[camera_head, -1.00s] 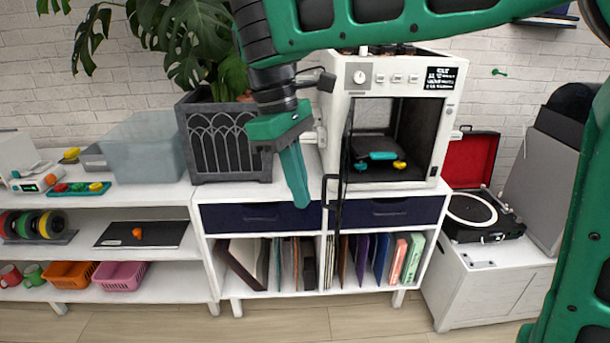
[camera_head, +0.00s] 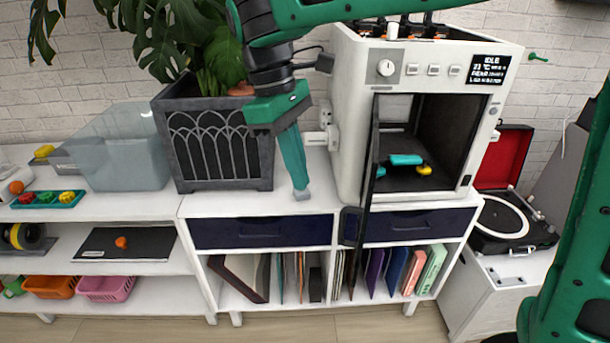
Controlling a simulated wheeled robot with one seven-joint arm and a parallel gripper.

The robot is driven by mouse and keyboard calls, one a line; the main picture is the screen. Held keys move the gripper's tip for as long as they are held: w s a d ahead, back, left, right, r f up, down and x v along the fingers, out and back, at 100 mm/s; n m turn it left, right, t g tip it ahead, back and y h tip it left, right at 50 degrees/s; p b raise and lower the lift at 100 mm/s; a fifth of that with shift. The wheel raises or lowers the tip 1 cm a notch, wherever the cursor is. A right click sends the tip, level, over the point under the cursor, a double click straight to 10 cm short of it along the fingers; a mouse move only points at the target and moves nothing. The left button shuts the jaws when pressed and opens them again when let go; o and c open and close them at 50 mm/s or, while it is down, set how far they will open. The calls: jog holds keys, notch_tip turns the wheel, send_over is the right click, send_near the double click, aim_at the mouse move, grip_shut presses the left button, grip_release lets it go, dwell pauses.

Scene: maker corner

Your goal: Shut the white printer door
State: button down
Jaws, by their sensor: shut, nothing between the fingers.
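The white printer (camera_head: 351,150) stands on the white cabinet right of the planter. Its door (camera_head: 369,160) is swung open toward me and seen nearly edge-on, as a thin dark panel hinged at the left of the opening. A dark handle (camera_head: 351,226) is at the door's lower front end. Inside the printer a teal and yellow piece (camera_head: 405,160) lies on the dark bed. My gripper (camera_head: 302,194) points down, shut and empty, left of the open door and in front of the planter. It appears apart from the door.
A dark planter (camera_head: 221,148) with a leafy plant stands left of the printer. A clear bin (camera_head: 121,150) is farther left. A record player (camera_head: 500,220) with a red lid is at right. The cabinet top (camera_head: 262,203) before the planter is bare.

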jog(key=s+d+f, duration=0.3)
jog(key=d+f, duration=0.2)
jog(key=f, duration=0.3)
jog(key=shift+d+f, duration=0.1)
jog(key=shift+s, duration=0.1)
dwell(0.3)
